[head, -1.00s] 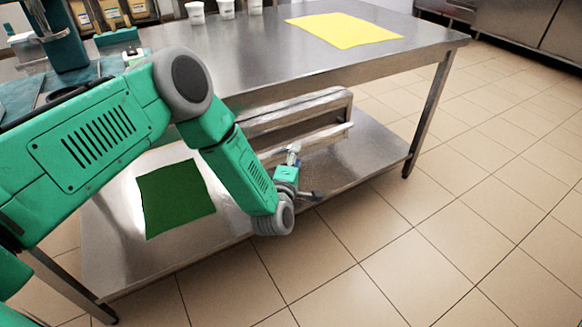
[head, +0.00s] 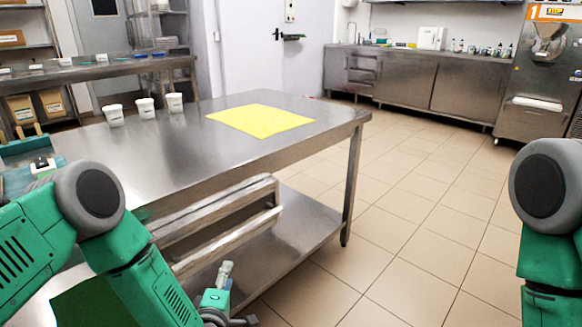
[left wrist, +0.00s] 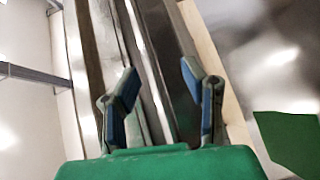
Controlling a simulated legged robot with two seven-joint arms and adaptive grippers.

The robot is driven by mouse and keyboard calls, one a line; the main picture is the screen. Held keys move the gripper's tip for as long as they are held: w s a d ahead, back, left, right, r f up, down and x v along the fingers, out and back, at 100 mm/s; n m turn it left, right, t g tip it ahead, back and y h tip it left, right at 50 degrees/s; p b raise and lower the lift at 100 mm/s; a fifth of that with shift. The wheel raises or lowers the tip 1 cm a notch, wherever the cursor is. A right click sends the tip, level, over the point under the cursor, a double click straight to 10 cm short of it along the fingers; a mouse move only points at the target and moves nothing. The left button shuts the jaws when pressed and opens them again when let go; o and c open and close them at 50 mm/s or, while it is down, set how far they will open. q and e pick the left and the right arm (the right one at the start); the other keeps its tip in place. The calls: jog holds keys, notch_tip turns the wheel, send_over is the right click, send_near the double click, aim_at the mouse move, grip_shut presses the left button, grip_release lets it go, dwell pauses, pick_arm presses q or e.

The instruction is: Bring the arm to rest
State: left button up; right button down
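My left arm (head: 100,215) comes in from the left and hangs down in front of the steel table. My left gripper (head: 228,300) is low, close to the table's lower shelf, and is partly cut off by the bottom edge. In the left wrist view the gripper (left wrist: 158,88) is open, its two blue-padded fingers apart with nothing between them. Long metal rails lie beyond the fingers. My right arm (head: 548,220) shows at the right edge, bent downward; its gripper is out of view.
The steel table (head: 185,150) carries a yellow mat (head: 262,121) and white tubs (head: 146,107). A green mat (left wrist: 288,138) lies at the right in the wrist view. A freezer machine (head: 545,75) and steel cabinets (head: 405,78) stand behind. The tiled floor (head: 415,210) right of the table is clear.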

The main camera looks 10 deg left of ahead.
pick_arm(q)
jog(key=s+d+f+m+g+h+p, duration=0.25)
jog(key=s+m+g+p, duration=0.2)
jog(key=s+m, duration=0.4)
jog(key=s+a+r+m+g+p, duration=0.1)
jog(key=s+a+m+g, duration=0.2)
jog(key=s, duration=0.6)
jog(key=s+a+r+m+g+y+p, duration=0.1)
jog(key=s+a+m+g+p, duration=0.1)
jog(key=s, duration=0.7)
jog(key=s+a+r+m+g+p, duration=0.1)
jog(key=s+a+m+g, duration=0.3)
jog(key=s, duration=0.6)
jog(key=g, duration=0.2)
jog(key=shift+a+r+m+g+p, duration=0.2)
jog(key=shift+r+m+g+p, duration=0.1)
jog(key=shift+m+g+p, duration=0.1)
